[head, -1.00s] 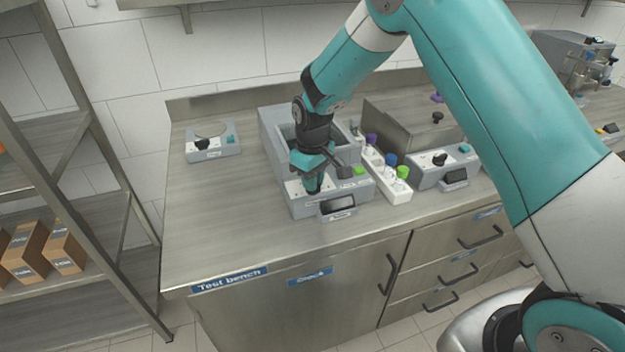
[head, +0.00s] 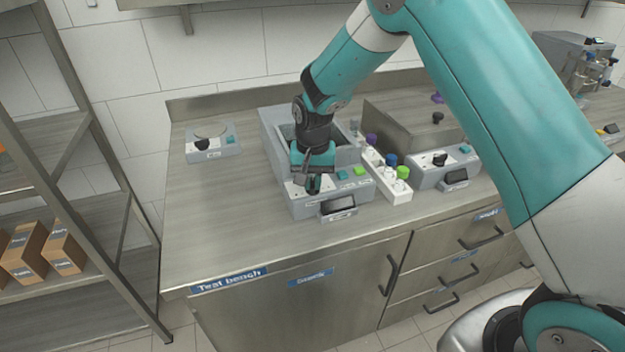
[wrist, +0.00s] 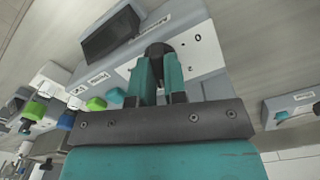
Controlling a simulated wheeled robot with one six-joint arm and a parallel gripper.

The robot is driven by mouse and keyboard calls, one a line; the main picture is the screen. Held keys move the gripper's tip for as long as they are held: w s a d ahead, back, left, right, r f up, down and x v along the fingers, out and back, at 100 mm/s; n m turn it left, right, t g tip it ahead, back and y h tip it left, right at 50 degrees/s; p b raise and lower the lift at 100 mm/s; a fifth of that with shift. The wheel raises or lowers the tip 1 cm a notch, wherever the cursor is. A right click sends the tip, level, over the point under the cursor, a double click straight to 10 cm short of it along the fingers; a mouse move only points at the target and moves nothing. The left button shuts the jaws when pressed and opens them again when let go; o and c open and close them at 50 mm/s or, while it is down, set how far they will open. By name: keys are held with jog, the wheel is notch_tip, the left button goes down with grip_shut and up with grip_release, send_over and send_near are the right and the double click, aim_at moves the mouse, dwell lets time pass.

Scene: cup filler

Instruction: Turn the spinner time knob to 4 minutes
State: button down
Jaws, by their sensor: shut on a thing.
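A grey machine (head: 358,190) with an open basin stands on the bench in the head view. A dark knob (wrist: 157,50) sits on its white panel in the wrist view, with dial marks beside it. My gripper (wrist: 158,68) has its two teal fingers closed on the knob's sides. In the head view my gripper (head: 313,185) points down at the left part of the panel and mostly hides the knob. The knob's pointer and most dial numbers are hidden or too small to read. A dark display (head: 338,205) is on the front, and it also shows in the wrist view (wrist: 108,35).
Teal (head: 342,175) and green (head: 359,171) buttons lie right of my gripper. A white rack (head: 397,189) with coloured caps stands beside the machine. A second device (head: 428,176) with a black knob is further right, a small one (head: 212,149) left. The bench's left front is clear.

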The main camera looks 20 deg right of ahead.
aim_at(313, 182)
jog(key=shift+m, duration=0.7)
jog(key=shift+r, duration=0.1)
jog(key=shift+w, duration=0.1)
jog(key=c, duration=1.2)
grip_release()
jog(key=shift+o, duration=0.2)
notch_tip(313, 182, up, 17)
jog(key=b, duration=0.2)
jog(key=shift+r, duration=0.2)
jog(key=s+a+n+y, duration=0.2)
jog(key=s+n, duration=0.4)
jog(key=s, duration=0.9)
jog(key=s+a+r+n+y, duration=0.1)
jog(key=s+n, duration=0.5)
jog(key=s, duration=1)
jog(key=shift+s+a+r+n+y, duration=0.2)
jog(key=shift+a+n+y, duration=0.3)
jog(key=shift+a, duration=0.4)
